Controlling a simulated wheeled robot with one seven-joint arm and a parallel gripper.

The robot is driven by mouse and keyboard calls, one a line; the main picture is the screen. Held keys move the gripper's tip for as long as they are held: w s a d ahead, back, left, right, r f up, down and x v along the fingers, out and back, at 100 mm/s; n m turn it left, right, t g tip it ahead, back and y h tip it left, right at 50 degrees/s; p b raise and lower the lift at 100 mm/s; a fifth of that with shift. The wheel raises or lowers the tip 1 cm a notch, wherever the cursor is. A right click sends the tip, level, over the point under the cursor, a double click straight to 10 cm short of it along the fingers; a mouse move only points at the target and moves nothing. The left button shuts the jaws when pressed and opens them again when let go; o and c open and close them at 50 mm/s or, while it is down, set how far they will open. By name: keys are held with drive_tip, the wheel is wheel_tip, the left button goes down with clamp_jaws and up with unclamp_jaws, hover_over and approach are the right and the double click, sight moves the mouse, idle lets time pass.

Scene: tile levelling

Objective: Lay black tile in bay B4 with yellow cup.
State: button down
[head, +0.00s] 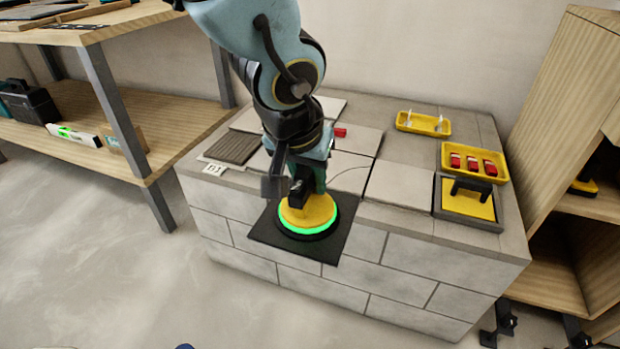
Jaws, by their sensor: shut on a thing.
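My gripper (303,190) is shut on the yellow cup (296,216), a round suction cup with a glowing green ring and a black base. The cup sits on the black tile (264,229), a flat dark square. The tile is at the front edge of the block-built bench (420,240) and overlaps the bench's front face in the picture. It looks held up by the cup, but I cannot tell its height above the bench. A small label reading B1 (214,168) lies at the bench's left front. No B4 label is readable, and my arm hides part of the tiled area.
Light tiles (400,184) and a ribbed brown tile (233,149) lie on the bench. At right are a yellow tray (447,151) with red pieces, a smaller yellow tray (404,125) and a black-handled yellow float (466,204). Wooden shelves (180,115) stand left and right.

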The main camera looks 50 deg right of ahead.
wheel_tip(320, 180, up, 42)
drive_tip(key=p, duration=3.2)
drive_tip(key=shift+r+p, duration=0.15)
drive_tip(key=shift+p, duration=0.2)
idle(0.7)
drive_tip(key=shift+d, duration=0.1)
drive_tip(key=s+d+b, duration=0.3)
drive_tip(key=s, duration=0.8)
drive_tip(key=s+d+b, duration=0.3)
drive_tip(key=s+d, duration=0.1)
drive_tip(key=s, duration=0.6)
drive_tip(key=shift+s+d+b, duration=0.15)
drive_tip(key=shift+s+b, duration=0.2)
idle(1.0)
